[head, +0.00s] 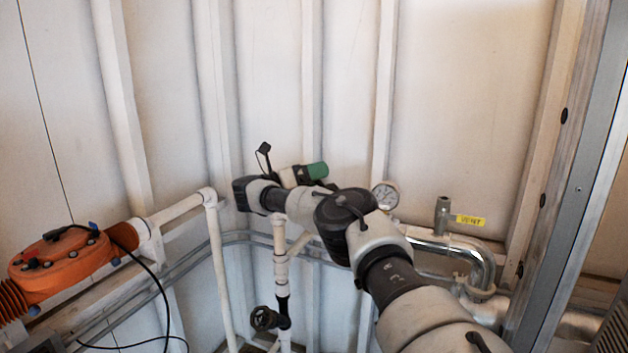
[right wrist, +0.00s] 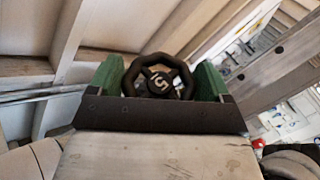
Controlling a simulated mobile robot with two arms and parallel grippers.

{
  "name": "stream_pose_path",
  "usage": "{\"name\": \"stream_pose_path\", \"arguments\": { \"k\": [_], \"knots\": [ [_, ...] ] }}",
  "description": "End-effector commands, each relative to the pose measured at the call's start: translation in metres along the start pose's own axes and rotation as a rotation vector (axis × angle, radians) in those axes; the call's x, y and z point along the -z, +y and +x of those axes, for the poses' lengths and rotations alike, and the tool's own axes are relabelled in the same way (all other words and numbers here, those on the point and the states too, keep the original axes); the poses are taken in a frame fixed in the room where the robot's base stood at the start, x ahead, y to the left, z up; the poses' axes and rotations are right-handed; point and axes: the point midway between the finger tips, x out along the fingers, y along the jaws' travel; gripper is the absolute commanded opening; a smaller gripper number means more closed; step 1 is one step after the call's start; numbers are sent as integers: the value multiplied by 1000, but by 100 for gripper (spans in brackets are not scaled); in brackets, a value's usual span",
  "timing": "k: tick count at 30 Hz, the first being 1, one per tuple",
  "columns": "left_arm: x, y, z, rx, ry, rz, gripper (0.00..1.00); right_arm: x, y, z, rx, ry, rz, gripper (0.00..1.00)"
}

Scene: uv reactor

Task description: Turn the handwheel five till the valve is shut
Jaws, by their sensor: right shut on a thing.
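Handwheel five (right wrist: 131,80) is a black ring-shaped wheel with a "5" on its pale hub, in the right wrist view. My right gripper (right wrist: 158,78) has its green fingers on either side of the rim and is shut on the wheel. In the head view my right gripper (head: 309,173) shows as a green finger at the end of my right arm, in front of the back wall. I cannot make out handwheel five in the head view; the gripper and arm probably cover it. The valve's own state cannot be seen. My left gripper is not in view.
Another black handwheel (head: 264,318) sits low on a white pipe. A pressure gauge (head: 386,195) and a yellow label (head: 470,221) are right of my arm, near a silver pipe bend (head: 484,262). An orange housing (head: 62,262) with cables stands at left.

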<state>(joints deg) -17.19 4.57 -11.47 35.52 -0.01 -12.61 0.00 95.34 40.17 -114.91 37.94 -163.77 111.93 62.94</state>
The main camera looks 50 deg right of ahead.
Motion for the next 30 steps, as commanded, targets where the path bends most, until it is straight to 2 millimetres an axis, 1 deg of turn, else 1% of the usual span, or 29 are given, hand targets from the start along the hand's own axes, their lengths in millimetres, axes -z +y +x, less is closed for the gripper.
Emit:
{"name": "stream_pose_path", "arguments": {
  "k": [9, 23, 24, 25, 30],
  "knots": [
    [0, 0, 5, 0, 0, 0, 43, 0, 0, 0, 72, 0, 29, 56],
    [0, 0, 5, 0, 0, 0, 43, 0, 0, 0, 81, 1, 31, 56],
    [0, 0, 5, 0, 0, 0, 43, 0, 0, 0, 81, 1, 31, 81],
    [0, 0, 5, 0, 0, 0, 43, 0, 0, 0, 81, 1, 31, 85],
    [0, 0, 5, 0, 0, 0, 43, 0, 0, 0, 81, 1, 31, 86]
  ]
}}
